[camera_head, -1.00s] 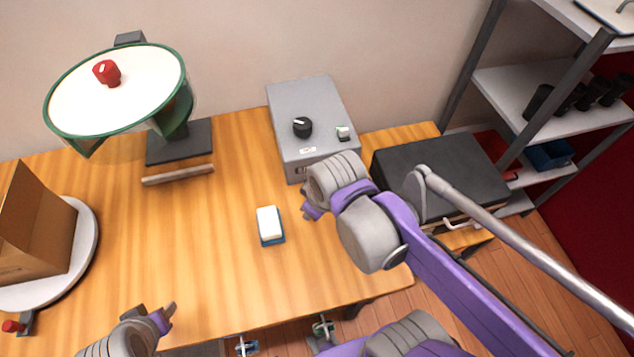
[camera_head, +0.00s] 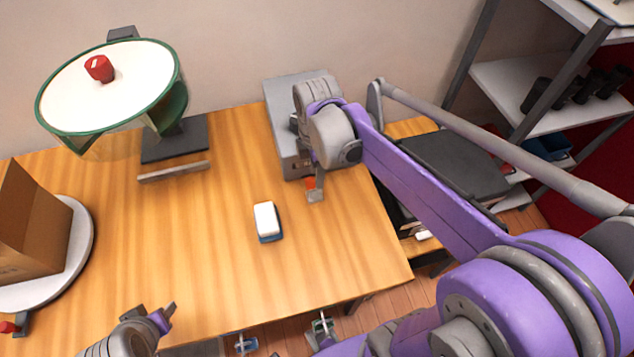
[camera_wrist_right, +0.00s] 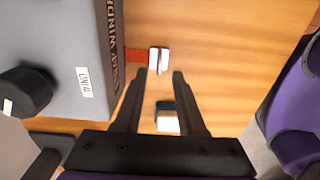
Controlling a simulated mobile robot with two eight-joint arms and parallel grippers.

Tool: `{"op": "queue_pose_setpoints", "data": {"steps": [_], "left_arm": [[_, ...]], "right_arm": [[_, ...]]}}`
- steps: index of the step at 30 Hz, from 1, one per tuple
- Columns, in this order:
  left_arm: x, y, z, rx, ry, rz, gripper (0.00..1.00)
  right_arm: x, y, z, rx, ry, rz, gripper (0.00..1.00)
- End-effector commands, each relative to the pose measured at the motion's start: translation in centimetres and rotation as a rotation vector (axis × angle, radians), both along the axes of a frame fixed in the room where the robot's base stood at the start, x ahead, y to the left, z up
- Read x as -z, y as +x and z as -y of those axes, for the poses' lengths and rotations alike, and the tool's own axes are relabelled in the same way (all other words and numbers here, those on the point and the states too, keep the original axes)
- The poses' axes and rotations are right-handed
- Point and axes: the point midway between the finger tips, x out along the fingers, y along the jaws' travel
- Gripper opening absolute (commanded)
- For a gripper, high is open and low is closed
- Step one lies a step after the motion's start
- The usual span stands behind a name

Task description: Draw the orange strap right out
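The orange strap (camera_head: 310,184) sticks out from the front of the grey box (camera_head: 285,150), over the wooden table. In the right wrist view the strap (camera_wrist_right: 137,56) shows short and red-orange, with a pale metal-like tab (camera_wrist_right: 158,60) at its free end. My right gripper (camera_wrist_right: 159,76) is open and empty, its two fingertips just short of the tab, one on either side of its line. In the head view my right arm hides most of this gripper and part of the box. My left gripper (camera_head: 167,317) is at the lower left, away from the strap; its opening is unclear.
A white-and-blue block (camera_head: 267,220) lies on the table (camera_head: 210,260), left of the strap's end. A dark case (camera_head: 455,165) stands to the right. A green-rimmed lamp-like disc (camera_head: 110,85) and a cardboard box (camera_head: 35,230) stand left. The table's middle is clear.

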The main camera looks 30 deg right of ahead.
Motion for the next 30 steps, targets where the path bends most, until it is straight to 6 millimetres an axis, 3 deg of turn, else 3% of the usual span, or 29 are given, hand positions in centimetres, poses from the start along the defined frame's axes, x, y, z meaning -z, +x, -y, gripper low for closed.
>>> {"op": "queue_pose_setpoints", "data": {"steps": [3, 9, 20, 26, 30], "left_arm": [[0.4, -0.1, 0.0, 0.000, 0.000, -0.002, 0.50], [0.6, -0.2, 0.0, 0.000, 0.000, -0.004, 0.50], [0.6, -0.2, 0.0, 0.000, 0.000, -0.004, 0.50], [0.6, -0.2, 0.0, 0.000, 0.000, -0.004, 0.50], [0.6, -0.2, 0.0, 0.000, 0.000, -0.004, 0.50]], "right_arm": [[2.3, 0.0, 0.0, 0.000, 0.000, 0.000, 0.40], [4.4, 0.0, 0.0, 0.000, 0.000, 0.000, 0.40], [4.8, 0.0, 0.0, 0.001, 0.000, 0.001, 0.40], [4.8, 0.0, 0.0, 0.001, 0.000, 0.001, 0.04], [4.8, 0.0, 0.0, 0.001, 0.000, 0.001, 0.00]]}}
